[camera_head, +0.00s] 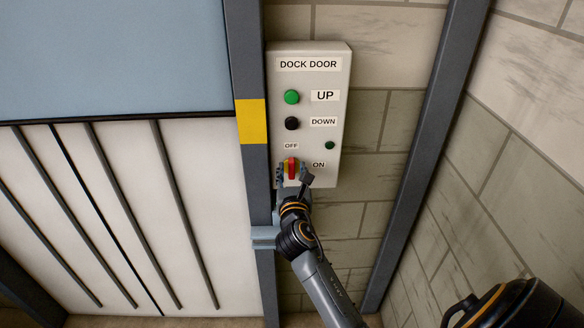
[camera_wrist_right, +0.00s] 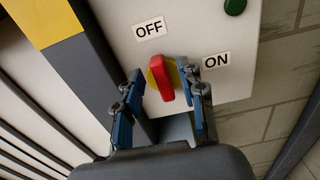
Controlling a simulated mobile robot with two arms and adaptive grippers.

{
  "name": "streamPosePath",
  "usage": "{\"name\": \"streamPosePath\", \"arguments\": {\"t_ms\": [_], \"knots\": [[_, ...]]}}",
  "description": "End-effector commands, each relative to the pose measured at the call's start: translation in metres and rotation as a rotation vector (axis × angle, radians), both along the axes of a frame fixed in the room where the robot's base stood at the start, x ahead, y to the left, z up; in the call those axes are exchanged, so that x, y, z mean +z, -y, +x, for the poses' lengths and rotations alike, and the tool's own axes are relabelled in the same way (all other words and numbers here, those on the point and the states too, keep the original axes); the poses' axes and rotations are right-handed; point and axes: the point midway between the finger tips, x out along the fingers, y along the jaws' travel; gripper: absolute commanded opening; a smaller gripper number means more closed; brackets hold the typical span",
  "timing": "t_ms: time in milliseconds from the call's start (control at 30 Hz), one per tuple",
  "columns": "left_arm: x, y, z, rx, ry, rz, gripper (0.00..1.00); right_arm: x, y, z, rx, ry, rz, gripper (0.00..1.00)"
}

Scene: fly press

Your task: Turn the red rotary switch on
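The red rotary switch (camera_head: 291,168) sits low on the white DOCK DOOR control box (camera_head: 311,80), on a yellow round base, with an OFF label above it and an ON label to its right. In the right wrist view the red handle (camera_wrist_right: 162,80) leans slightly, its top toward the OFF label. My right gripper (camera_head: 293,172) is at the switch. Its blue fingers are apart, one on each side of the handle, and it also shows in the right wrist view (camera_wrist_right: 164,84). Gaps show between fingers and handle. My left gripper is not in view.
A green UP button (camera_head: 292,97), a black DOWN button (camera_head: 292,123) and a small green lamp (camera_head: 329,146) are above the switch. A grey post with a yellow band (camera_head: 252,121) stands left of the box; a slanted grey post (camera_head: 425,150) stands right.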

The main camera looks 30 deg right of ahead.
Motion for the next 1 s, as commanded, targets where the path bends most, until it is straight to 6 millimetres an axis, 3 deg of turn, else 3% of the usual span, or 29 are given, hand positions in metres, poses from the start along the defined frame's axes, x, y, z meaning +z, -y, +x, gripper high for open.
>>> {"name": "streamPosePath", "arguments": {"t_ms": [367, 567, 1000], "knots": [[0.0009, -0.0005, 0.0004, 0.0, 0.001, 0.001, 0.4, -0.0001, 0.0031, 0.0051, 0.0, 0.001, 0.001, 0.4], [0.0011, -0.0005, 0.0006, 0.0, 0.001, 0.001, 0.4, -0.0001, 0.0029, 0.005, 0.0, 0.0, 0.0, 0.0], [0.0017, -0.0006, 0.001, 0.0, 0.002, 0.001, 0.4, -0.0001, 0.004, 0.0042, 0.0, 0.028, 0.046, 0.0]]}}
